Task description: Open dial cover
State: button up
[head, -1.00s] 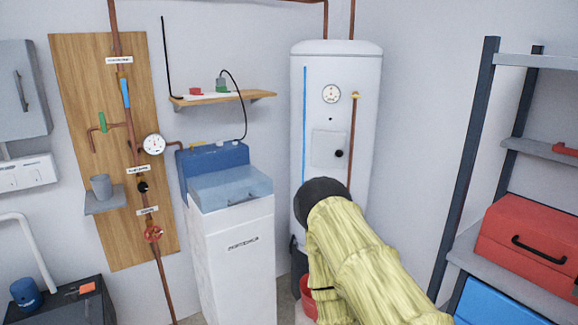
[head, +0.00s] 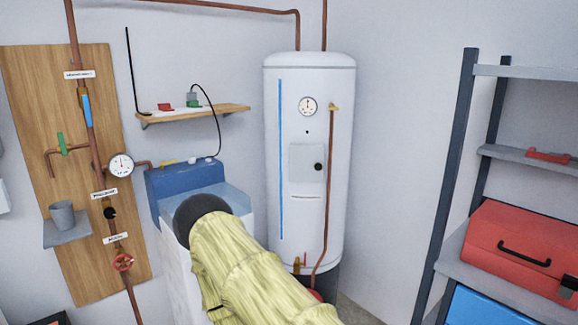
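A white tank (head: 274,92) stands in the corner. On its front is a light grey square panel (head: 301,152) with a black knob at its right side. The panel looks flat against the tank, and it may be the dial cover. A round white gauge (head: 308,106) sits above it. My arm, in a yellow sleeve with a dark round end, reaches up from the bottom of the head view. It hides much of the white cabinet (head: 178,270) left of the tank. My gripper does not show. The arm is apart from the panel in the picture.
A blue box (head: 185,177) tops the cabinet. A wooden shelf (head: 215,110) hangs above it. A wooden board (head: 40,110) with copper pipes and a gauge is at left. Dark shelving (head: 458,165) with a red toolbox (head: 535,250) stands at right. The wall between tank and shelving is bare.

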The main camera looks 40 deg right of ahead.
aim_at(306, 164)
jog(key=z, duration=0.2)
jog(key=i, duration=0.7)
jog(key=z, duration=0.5)
